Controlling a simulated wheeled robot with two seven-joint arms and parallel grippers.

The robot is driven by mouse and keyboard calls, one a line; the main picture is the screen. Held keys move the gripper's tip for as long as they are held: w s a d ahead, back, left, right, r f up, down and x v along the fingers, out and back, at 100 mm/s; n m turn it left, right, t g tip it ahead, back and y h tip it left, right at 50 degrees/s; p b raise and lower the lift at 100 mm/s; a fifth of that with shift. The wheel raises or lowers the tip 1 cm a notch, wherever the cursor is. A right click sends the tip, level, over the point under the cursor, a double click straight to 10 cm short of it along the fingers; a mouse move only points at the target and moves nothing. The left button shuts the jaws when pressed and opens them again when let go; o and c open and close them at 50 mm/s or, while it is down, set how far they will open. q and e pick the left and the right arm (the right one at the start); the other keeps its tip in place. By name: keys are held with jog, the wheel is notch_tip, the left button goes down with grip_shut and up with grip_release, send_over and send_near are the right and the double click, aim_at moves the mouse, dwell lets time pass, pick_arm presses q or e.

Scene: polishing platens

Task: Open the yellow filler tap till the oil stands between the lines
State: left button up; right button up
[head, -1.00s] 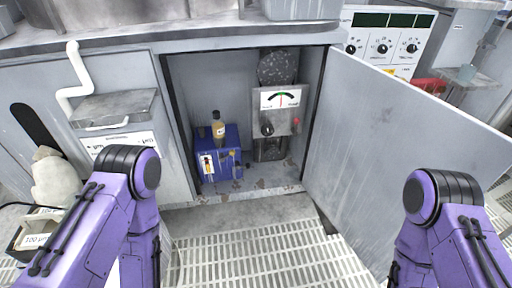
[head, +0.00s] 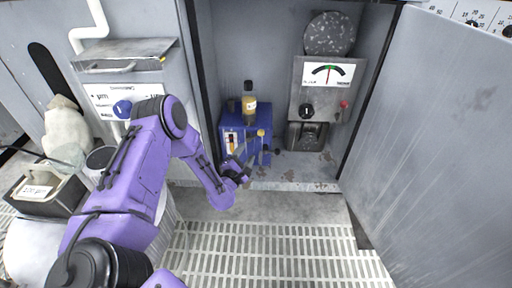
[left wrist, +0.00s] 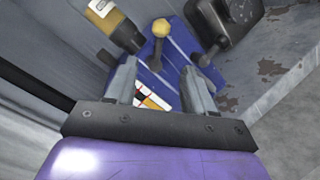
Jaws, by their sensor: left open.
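The blue oil unit (head: 232,121) stands on the floor of the open cabinet. The yellow tap knob (head: 261,133) is at the unit's front, and is clear in the left wrist view (left wrist: 161,27). A white gauge with red and dark marks (left wrist: 152,97) shows between my fingers; its oil level is too small to read. My right gripper is out of view.
A dark lever (left wrist: 207,58) sits close beside the yellow tap. A grey meter box (head: 325,90) hangs to the right in the cabinet. The open door (head: 430,140) bounds the right side. The cabinet sill (head: 290,187) lies below.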

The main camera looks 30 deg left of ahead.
aim_at(256, 136)
pick_arm(q)
jog(key=b+x, duration=0.3)
jog(key=x, duration=0.7)
jog(key=shift+w+r, duration=0.1)
grip_shut()
